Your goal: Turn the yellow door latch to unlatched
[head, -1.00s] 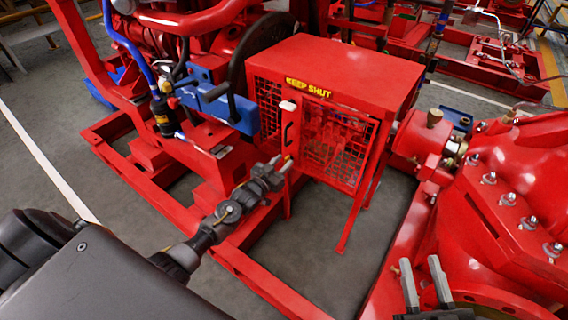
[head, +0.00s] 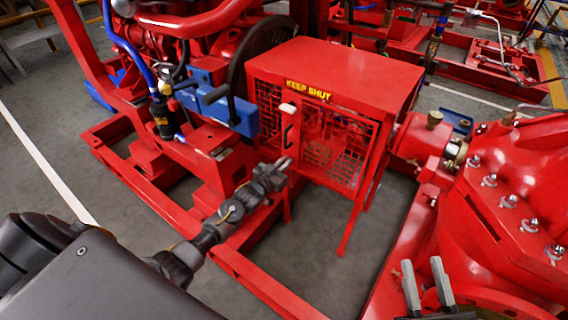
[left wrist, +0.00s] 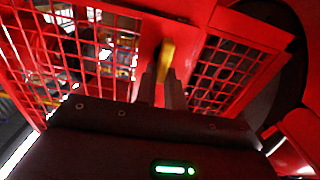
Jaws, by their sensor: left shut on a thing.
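The yellow door latch (left wrist: 167,55) shows in the left wrist view on the red guard door, between the fingertips of my left gripper (left wrist: 163,84). In the head view my left gripper (head: 283,164) is at the lower left edge of the door (head: 325,142), and its fingers hide the latch. It is shut on the latch. The latch looks roughly upright in the wrist view, but its exact angle is hard to tell. My right gripper (head: 426,287) is at the bottom right of the head view, with its two fingers apart and nothing between them.
The red pump (head: 510,190) stands to the right, the engine to the left. Red base rails (head: 250,275) run below my left arm.

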